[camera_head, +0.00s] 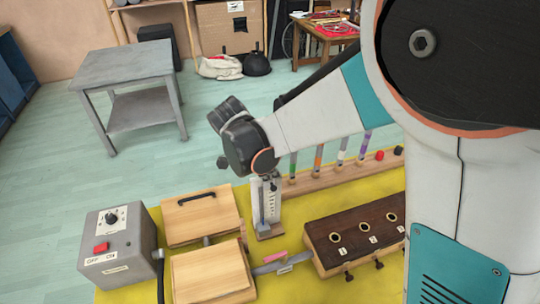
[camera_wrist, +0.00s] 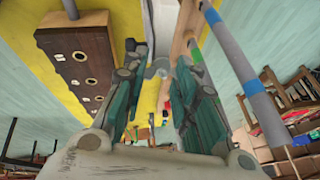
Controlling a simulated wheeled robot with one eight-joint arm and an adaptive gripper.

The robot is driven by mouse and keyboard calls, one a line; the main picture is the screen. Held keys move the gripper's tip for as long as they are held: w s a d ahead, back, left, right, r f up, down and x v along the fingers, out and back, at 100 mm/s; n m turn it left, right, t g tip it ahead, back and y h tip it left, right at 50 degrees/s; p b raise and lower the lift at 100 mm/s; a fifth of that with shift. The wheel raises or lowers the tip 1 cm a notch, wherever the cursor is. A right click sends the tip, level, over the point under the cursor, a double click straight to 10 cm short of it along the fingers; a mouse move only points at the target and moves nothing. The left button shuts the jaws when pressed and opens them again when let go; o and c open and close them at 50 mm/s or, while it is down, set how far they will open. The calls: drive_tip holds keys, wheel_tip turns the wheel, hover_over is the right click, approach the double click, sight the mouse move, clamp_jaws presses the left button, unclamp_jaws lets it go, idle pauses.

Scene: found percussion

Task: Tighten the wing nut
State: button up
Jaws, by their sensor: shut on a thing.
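My gripper (camera_wrist: 158,58) shows in the wrist view, with its two dark teal fingers on either side of a small grey piece. This piece looks like the wing nut (camera_wrist: 159,69), and the fingertips are closed in on it; its exact shape is partly hidden. In the head view my wrist stands over a small upright stand with a white scale (camera_head: 273,197) and a wooden foot (camera_head: 270,233). My fingers and the wing nut are not clear in that view, being hidden behind my wrist.
A dark wooden block with holes (camera_head: 355,230) lies to the right on the yellow mat (camera_head: 250,190). A rack (camera_head: 335,178) holds several banded rods close behind the stand. Wooden boxes (camera_head: 203,215) and a grey switch box (camera_head: 118,245) stand left. A grey table (camera_head: 120,65) stands beyond.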

drive_tip(key=shift+w+a, duration=0.15)
drive_tip(key=shift+a, duration=0.15)
drive_tip(key=m, duration=0.2)
drive_tip(key=m+g, duration=0.1)
drive_tip(key=m, duration=0.1)
drive_tip(key=shift+w+a+h+b, duration=0.15)
drive_tip(key=shift+h+b, duration=0.15)
drive_tip(key=shift+h, duration=0.1)
drive_tip(key=shift+g, duration=0.3)
drive_tip(key=shift+w+m+g, duration=0.2)
drive_tip(key=shift+m+g, duration=0.1)
drive_tip(key=shift+m, duration=0.7)
drive_tip(key=shift+c, duration=0.3)
drive_tip(key=shift+m+g, duration=0.5)
drive_tip(key=shift+m, duration=0.6)
drive_tip(key=m+g, duration=0.1)
drive_tip(key=m, duration=0.3)
drive_tip(key=shift+w+g+b, duration=0.35)
drive_tip(key=shift+g, duration=0.05)
clamp_jaws()
drive_tip(key=shift+f, duration=0.1)
